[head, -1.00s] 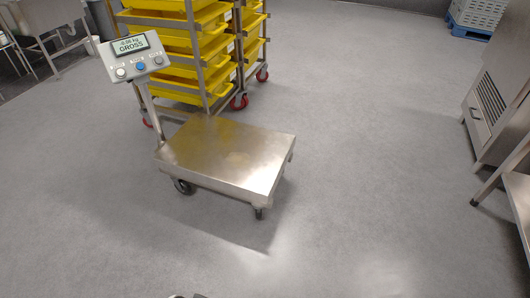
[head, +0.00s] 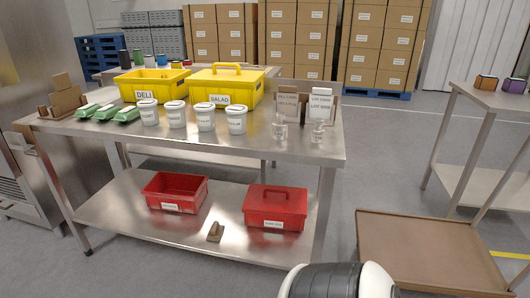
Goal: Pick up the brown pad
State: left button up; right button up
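A small brown block with a raised part on top (head: 215,232) lies on the lower shelf of the steel table, in front of and between two red bins; it may be the brown pad. I cannot tell for sure which of these is the pad. Neither gripper is in view; a white and black rounded part of my own arm (head: 340,281) shows at the bottom edge.
The steel table (head: 250,148) carries yellow bins marked DELI (head: 155,84) and SALAD (head: 228,88), several white tubs and green packs. An open red bin (head: 175,191) and a lidded red bin (head: 275,207) stand below. A brown flat-topped platform (head: 430,250) stands at right.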

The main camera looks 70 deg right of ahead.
aim_at(216, 231)
jog(key=l+z, duration=0.15)
jog(key=z, duration=1.55)
jog(key=i+j+u, duration=0.25)
jog(key=i, duration=0.2)
jog(key=l, duration=0.1)
